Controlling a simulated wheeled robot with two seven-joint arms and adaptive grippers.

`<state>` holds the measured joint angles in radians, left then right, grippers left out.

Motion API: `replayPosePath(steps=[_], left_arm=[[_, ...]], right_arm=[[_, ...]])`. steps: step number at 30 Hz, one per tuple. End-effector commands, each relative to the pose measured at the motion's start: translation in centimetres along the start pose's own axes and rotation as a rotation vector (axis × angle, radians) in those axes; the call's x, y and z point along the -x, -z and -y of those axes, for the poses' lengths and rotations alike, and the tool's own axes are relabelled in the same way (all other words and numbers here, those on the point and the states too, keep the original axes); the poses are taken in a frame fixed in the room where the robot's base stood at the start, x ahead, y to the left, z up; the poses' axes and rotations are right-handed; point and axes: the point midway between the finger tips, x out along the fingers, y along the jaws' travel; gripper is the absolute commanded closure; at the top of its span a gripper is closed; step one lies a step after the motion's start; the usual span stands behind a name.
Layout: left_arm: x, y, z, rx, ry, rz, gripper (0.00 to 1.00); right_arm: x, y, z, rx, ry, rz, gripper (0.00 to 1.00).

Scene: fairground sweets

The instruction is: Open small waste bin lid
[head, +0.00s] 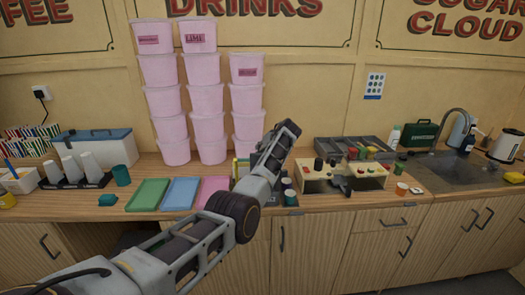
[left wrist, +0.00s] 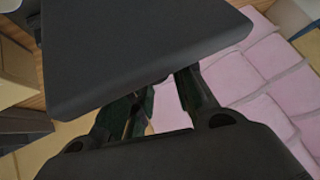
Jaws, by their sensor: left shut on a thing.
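In the left wrist view a flat dark grey panel, which looks like the small waste bin's lid (left wrist: 145,50), fills the top middle and stands tilted. My left gripper (left wrist: 165,88) has its two dark fingers reaching up to the panel's lower edge, shut on it; the tips are partly hidden behind it. In the head view my left arm crosses the worktop from the lower left and rises in the middle, hiding the bin's body and most of the gripper. My right gripper is in neither view.
Pink tubs (head: 207,99) stand in tall stacks behind my arm. Green (head: 148,194), blue (head: 180,193) and pink trays lie on the worktop to its left. A cream box with dark knobs (head: 318,181) stands to its right. A sink (head: 455,172) is at the far right.

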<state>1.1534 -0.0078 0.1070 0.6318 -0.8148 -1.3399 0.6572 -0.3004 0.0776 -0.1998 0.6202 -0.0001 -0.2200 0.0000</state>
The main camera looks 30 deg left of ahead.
Motion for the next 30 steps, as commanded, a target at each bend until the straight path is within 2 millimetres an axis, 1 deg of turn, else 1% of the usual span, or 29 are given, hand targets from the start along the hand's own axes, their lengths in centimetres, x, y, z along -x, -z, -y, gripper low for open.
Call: replayPosePath(steps=[1,23,24,28,29,30], left_arm=[[-0.88,-1.71,-0.55,-0.011,-0.001,0.027,1.0],[-0.81,-1.83,-0.61,-0.011,-0.001,0.03,1.0],[-0.81,-1.83,-0.62,-0.011,-0.001,0.03,0.74],[-0.76,-1.74,-0.6,-0.011,-0.001,0.028,0.58],[-0.75,-1.7,-0.59,-0.011,-0.001,0.028,0.55],[-0.74,-1.64,-0.56,-0.011,-0.001,0.026,0.55]], right_arm=[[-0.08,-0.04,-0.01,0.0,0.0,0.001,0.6],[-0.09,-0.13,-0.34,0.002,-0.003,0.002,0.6],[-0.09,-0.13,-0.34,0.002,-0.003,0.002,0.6],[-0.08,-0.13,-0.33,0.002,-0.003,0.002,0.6],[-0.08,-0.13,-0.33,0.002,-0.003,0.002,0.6],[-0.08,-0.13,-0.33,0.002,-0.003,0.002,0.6]])
